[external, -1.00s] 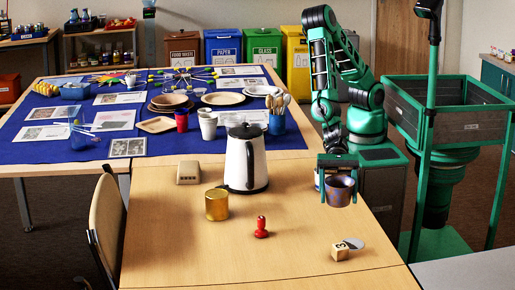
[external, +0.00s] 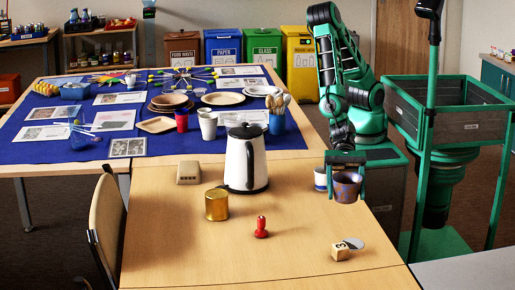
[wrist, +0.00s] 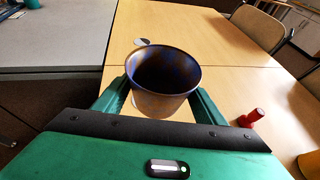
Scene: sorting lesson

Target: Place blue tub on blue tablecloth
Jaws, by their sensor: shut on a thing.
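My gripper (external: 346,180) is shut on a bluish-brown pot (external: 347,188), held upright above the right edge of the wooden table. In the wrist view the pot (wrist: 160,98) sits between the fingers, with its dark blue inside showing and looking empty. The blue tablecloth (external: 40,152) covers the table at the back left, apart from my gripper. A blue tub-like container (external: 75,92) also sits on that cloth.
A white kettle (external: 240,160), gold tin (external: 216,205), beige box (external: 188,173), red stamp (external: 261,228) and numbered wooden block (external: 341,253) stand on the bare table. The cloth carries papers, plates, cups and a utensil pot (external: 277,124). A chair (external: 107,215) stands at left.

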